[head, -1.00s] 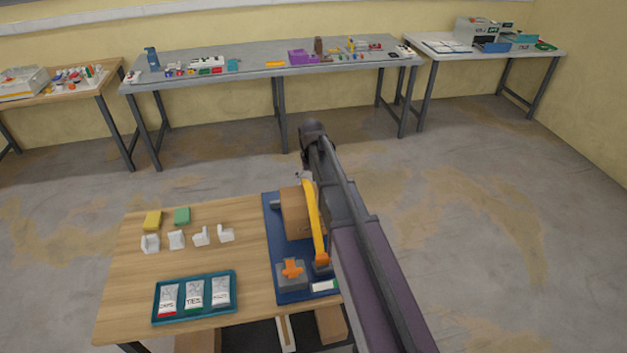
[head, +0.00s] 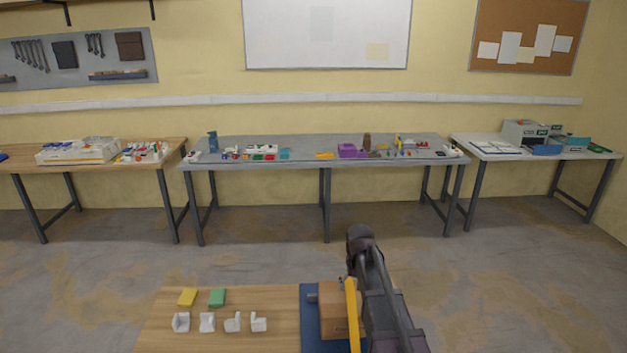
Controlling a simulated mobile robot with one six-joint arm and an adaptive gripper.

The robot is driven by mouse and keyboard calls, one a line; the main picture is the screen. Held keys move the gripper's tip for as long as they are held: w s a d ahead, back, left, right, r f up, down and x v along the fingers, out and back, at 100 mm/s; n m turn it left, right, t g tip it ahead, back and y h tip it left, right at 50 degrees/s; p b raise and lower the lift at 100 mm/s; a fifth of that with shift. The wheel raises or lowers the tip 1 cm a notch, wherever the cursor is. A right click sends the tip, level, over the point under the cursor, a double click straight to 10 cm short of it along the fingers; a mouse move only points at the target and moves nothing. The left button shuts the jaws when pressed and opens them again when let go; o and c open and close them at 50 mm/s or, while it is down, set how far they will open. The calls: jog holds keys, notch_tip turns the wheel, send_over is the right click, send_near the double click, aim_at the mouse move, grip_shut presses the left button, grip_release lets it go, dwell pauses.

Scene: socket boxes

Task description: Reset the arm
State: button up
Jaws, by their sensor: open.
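My arm (head: 378,300) rises from the bottom edge of the head view, right of the near table, to a dark rounded joint. My gripper cannot be made out; it appears hidden behind the arm or out of view. A blue board (head: 312,322) lies on the right part of the near wooden table (head: 178,336). A brown box (head: 330,298) stands on the board, beside an upright yellow bar (head: 352,310). My arm hides the board's right side.
A yellow block (head: 187,297), a green block (head: 217,297) and several white angled pieces (head: 235,322) sit on the near table. A long grey bench (head: 305,153), a left wooden table (head: 25,160) and a right white table (head: 487,147) line the wall. Open floor (head: 240,265) lies between.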

jog(key=s+f+b, duration=0.2)
jog(key=s, duration=0.7)
jog(key=s+f+b, duration=0.1)
jog(key=s+f, duration=0.1)
jog(key=s, duration=0.8)
jog(key=shift+b, duration=0.4)
jog(key=shift+f, duration=0.1)
jog(key=c, duration=0.6)
